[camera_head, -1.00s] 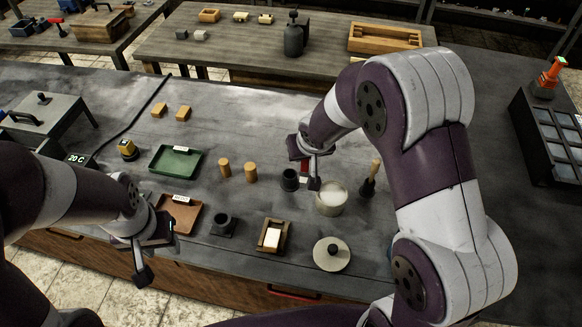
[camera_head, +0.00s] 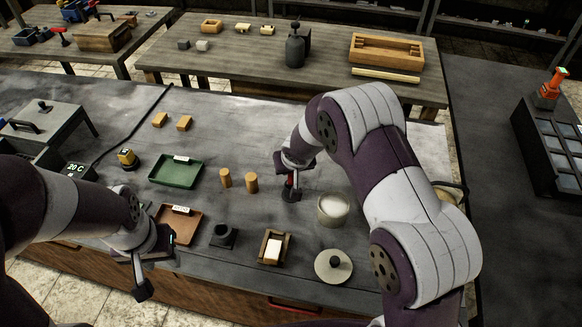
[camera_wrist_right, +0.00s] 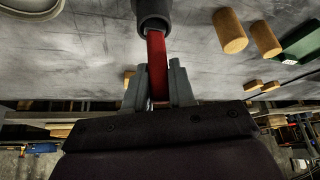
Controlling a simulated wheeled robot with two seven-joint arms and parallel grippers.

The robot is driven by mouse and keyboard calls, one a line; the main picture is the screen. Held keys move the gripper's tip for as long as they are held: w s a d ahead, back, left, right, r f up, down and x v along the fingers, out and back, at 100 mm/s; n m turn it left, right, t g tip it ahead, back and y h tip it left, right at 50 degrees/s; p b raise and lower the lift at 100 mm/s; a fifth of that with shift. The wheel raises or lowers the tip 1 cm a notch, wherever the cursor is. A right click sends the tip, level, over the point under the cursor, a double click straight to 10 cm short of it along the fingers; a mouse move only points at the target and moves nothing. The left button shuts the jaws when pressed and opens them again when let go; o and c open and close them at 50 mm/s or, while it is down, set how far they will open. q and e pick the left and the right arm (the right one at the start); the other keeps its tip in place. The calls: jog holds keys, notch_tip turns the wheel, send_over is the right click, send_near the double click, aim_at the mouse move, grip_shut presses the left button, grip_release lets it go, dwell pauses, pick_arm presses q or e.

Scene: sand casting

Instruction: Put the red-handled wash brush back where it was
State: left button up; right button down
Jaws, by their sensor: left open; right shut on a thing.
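My right gripper (camera_head: 290,172) is shut on the red handle (camera_head: 290,180) of the wash brush; the wrist view shows this red handle (camera_wrist_right: 157,60) between both fingers. My left gripper (camera_head: 152,266) is open and empty at the bench's front edge, near the brown tray.
A white-filled pot (camera_head: 333,208) stands right of the cup, with a round knobbed lid (camera_head: 333,266) in front. Two wooden cylinders (camera_head: 238,181) stand to the left. A green tray (camera_head: 176,172), brown tray (camera_head: 180,224), dark block (camera_head: 223,236) and wooden box (camera_head: 273,247) are nearby.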

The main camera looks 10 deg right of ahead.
jog(key=c, duration=1)
grip_release()
jog(key=shift+o, duration=0.2)
jog(key=shift+r+p, duration=0.2)
jog(key=shift+p, duration=0.15)
jog(key=p+v, duration=0.2)
jog(key=v, duration=1)
jog(key=s+d+g, duration=0.2)
jog(key=s+d, duration=0.1)
jog(key=s, duration=0.7)
jog(key=s+d+r+g, duration=0.1)
jog(key=s+d, duration=0.3)
jog(key=s, duration=0.6)
jog(key=shift+g, duration=0.6)
